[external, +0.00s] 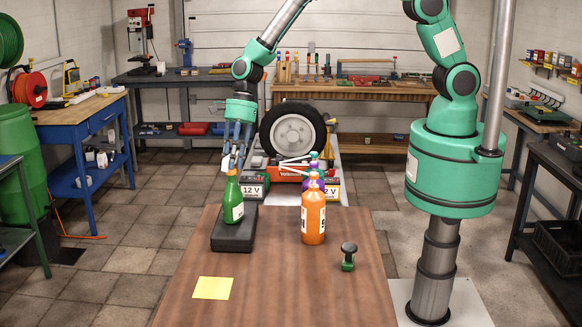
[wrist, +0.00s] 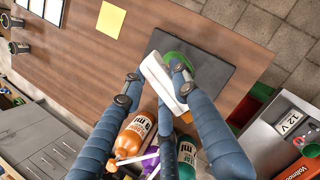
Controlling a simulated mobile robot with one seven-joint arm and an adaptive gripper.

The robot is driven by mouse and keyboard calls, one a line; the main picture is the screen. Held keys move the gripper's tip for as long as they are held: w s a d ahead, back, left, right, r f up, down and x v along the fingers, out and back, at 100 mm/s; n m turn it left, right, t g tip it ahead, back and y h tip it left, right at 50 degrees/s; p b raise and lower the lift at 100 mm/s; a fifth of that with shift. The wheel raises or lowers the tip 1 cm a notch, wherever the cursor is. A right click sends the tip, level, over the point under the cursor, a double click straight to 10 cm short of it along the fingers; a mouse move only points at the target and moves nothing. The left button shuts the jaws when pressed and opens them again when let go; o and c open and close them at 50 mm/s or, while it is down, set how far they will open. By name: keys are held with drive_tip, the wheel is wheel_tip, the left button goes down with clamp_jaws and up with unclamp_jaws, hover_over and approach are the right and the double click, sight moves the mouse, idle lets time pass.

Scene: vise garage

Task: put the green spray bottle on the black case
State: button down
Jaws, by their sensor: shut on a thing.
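The green spray bottle (external: 233,203) stands upright over the black case (external: 231,240) at the table's left side. Its base looks on or just above the case; I cannot tell if it touches. My gripper (external: 234,165) is above it, shut on its top. In the wrist view my gripper (wrist: 156,78) has its fingers around the bottle's white spray head (wrist: 160,80). Some of the green body (wrist: 178,57) shows below the head, with the black case (wrist: 215,72) beneath. The rest of the bottle is hidden by the head and fingers.
An orange bottle (external: 313,218) stands right of the case, with purple and teal bottles partly hidden behind it. A yellow note (external: 212,287) lies in front. A black-knobbed green tool (external: 348,257) stands at the right. The wooden table's (external: 285,285) front middle is clear.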

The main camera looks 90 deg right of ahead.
drive_tip(key=c, duration=1.4)
unclamp_jaws()
drive_tip(key=shift+f, duration=0.1)
drive_tip(key=shift+o, duration=0.2)
drive_tip(key=v, duration=1.2)
